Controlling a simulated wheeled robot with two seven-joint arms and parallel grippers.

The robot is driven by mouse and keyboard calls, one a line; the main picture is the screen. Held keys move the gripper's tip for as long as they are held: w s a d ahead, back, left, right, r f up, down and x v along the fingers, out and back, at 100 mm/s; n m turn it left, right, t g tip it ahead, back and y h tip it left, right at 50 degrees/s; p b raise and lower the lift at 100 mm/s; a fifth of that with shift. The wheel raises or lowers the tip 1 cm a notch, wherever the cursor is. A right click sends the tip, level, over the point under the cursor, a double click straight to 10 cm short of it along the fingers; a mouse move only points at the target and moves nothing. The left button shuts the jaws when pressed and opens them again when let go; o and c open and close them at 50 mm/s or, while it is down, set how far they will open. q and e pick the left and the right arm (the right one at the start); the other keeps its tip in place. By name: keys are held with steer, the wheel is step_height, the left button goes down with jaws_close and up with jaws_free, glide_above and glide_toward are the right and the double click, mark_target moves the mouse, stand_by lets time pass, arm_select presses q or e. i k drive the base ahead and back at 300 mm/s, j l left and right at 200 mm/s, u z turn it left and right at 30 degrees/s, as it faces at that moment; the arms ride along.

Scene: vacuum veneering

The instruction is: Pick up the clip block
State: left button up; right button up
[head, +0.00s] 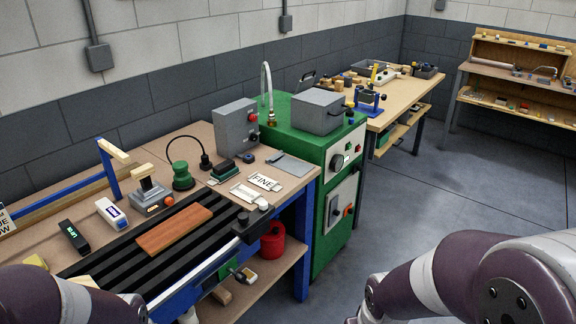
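I cannot tell for certain which object is the clip block. A small dark block with a green base (225,172) sits on the wooden bench near the grey control box. A yellowish block (86,282) lies at the near left of the black slatted bed, partly behind my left arm. Parts of my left arm show at the lower left and of my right arm at the lower right. Both grippers are outside the picture, so their fingers and anything in them are hidden.
A reddish-brown wood strip (174,230) lies on the black slatted bed (118,262). A green knobbed tool (182,176), a white device (111,212) and a card marked FINE (264,182) are on the bench. A green machine cabinet (322,215) stands beyond.

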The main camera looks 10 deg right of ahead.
mark_target(226, 169)
steer(key=i+l+u, duration=0.45)
steer(key=i+l, duration=1.6)
steer(key=l, duration=0.1)
